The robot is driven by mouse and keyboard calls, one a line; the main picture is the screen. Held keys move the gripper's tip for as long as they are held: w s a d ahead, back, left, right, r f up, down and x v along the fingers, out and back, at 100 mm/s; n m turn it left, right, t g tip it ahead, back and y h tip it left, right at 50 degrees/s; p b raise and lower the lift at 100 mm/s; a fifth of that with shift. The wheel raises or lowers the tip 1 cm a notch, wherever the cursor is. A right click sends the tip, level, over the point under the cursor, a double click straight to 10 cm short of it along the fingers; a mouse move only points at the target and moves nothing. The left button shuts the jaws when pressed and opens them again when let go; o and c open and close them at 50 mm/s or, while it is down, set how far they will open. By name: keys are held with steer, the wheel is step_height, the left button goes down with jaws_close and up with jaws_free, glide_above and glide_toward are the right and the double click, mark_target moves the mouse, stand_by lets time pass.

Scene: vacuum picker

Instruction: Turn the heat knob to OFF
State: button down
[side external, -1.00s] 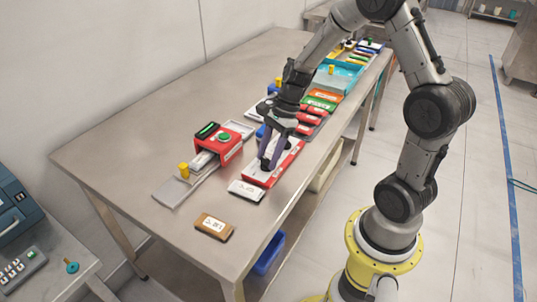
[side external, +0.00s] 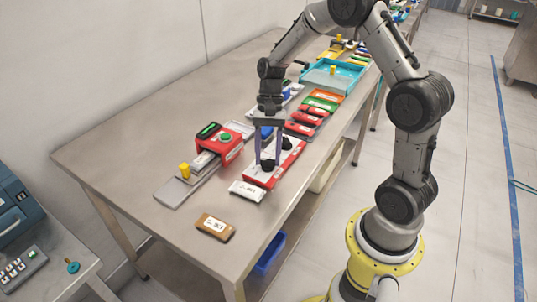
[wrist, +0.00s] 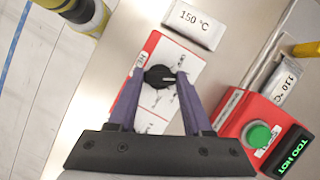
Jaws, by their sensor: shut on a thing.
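The heat knob (wrist: 159,77) is a small black dial on a red-and-white panel (wrist: 148,50), with a white pointer mark toward the right in the wrist view. The labels around it are too small to read. My gripper (wrist: 160,74) has its two purple fingers on either side of the knob and is shut on it.
A red box (wrist: 268,118) with a green button and a "TOO HOT" display (wrist: 295,150) stands beside the panel. A white block marked 150 °C (wrist: 194,22) and a brown block (side external: 215,227) lie near it. Other items crowd the table's far end.

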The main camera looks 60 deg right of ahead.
steer(key=n+g+h, duration=0.1)
steer(key=n, duration=0.3)
steer(key=shift+w+a+n, duration=0.1)
steer(key=shift+n, duration=0.2)
steer(key=shift+a+r+n+g+h, duration=0.1)
steer(key=shift+n+g+h, duration=0.5)
steer(key=shift+n, duration=1.3)
steer(key=shift+c, duration=1.6)
jaws_free()
steer(key=shift+w, duration=0.1)
steer(key=v, duration=1.3)
steer(key=shift+r, duration=0.4)
steer(key=shift+w+a, duration=0.1)
steer(key=shift+a, duration=0.1)
